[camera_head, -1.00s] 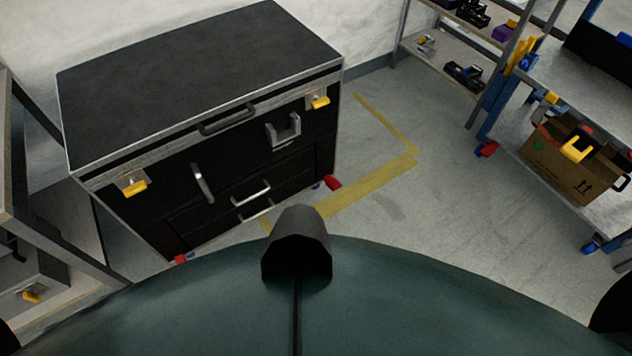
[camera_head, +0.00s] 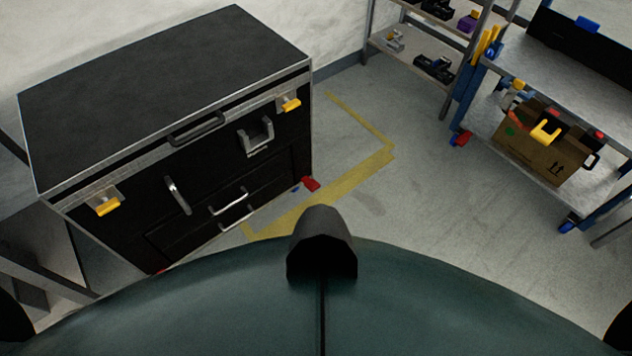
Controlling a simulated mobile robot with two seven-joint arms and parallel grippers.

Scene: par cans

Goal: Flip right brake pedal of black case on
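The black case (camera_head: 170,80) stands at the left in the head view, a large chest with a flat dark lid, metal edges, handles and two yellow latches. Its right brake pedal (camera_head: 311,184) is a small red piece at the floor by the case's right front corner. A small blue piece (camera_head: 295,189) shows just left of it. Another red bit (camera_head: 163,271) shows at the left front corner, mostly hidden behind my body. Neither of my grippers is in view.
A shelf (camera_head: 420,47) with black items stands at the back. A blue-legged workbench (camera_head: 555,72) on casters, with a cardboard box (camera_head: 541,150) on its lower shelf, is at the right. Grey floor with yellow tape (camera_head: 330,190) lies open between case and workbench.

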